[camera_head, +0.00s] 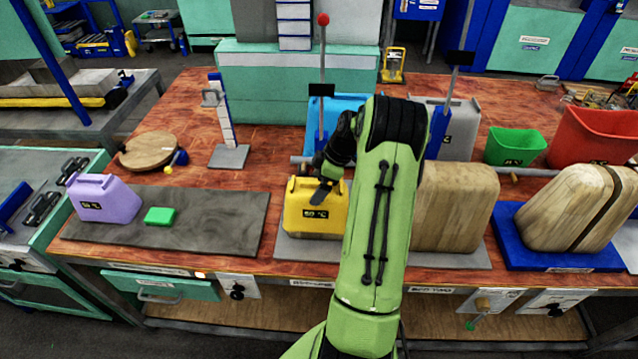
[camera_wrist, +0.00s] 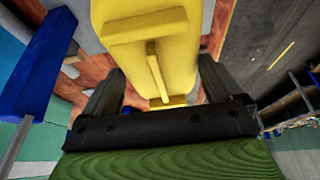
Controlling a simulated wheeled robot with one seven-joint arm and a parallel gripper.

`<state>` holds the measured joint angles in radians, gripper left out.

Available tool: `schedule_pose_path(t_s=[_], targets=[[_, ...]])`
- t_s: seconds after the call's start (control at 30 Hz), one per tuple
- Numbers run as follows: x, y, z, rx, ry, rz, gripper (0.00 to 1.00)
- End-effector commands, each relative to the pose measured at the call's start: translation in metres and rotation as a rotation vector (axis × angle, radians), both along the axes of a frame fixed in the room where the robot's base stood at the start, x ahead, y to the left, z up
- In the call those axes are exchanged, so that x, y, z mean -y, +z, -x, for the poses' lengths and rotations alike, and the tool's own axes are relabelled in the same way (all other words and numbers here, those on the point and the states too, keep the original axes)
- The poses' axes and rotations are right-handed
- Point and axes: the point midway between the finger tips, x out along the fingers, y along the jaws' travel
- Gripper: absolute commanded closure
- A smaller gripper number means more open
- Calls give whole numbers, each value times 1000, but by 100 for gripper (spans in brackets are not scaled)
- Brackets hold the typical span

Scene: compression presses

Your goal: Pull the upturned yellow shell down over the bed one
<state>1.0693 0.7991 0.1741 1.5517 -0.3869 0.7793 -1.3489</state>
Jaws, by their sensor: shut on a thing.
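The yellow shell (camera_head: 312,212) stands at the front of the left grey plate (camera_head: 292,250), with a dark temperature label on its front face. My gripper (camera_head: 323,188) reaches its top right part from above, and my arm hides its right side. In the wrist view the yellow shell (camera_wrist: 150,45) fills the top middle, with a raised bar and handle. My gripper's dark fingers (camera_wrist: 158,85) lie on either side of its yellow part and are shut on it. The exact contact is hard to see. What lies under the shell is hidden.
A blue shell (camera_head: 350,110) and a red-knobbed lever (camera_head: 322,60) stand behind. A large wooden block (camera_head: 455,205) is close right of my arm. A purple shell (camera_head: 103,200) and green block (camera_head: 160,216) rest on a dark slab (camera_head: 225,225) at left.

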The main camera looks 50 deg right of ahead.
Motion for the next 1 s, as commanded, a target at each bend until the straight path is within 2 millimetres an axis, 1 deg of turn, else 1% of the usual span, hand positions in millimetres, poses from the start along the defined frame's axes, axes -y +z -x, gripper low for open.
schedule_pose_path(t_s=[0.67,0.7,0.73,0.93,1.0], targets=[[0,-11,0,0,0,0,68],[0,-11,0,0,0,0,5],[0,-11,0,0,0,0,0],[0,-11,0,0,0,0,0],[1,-7,1,1,0,1,0]])
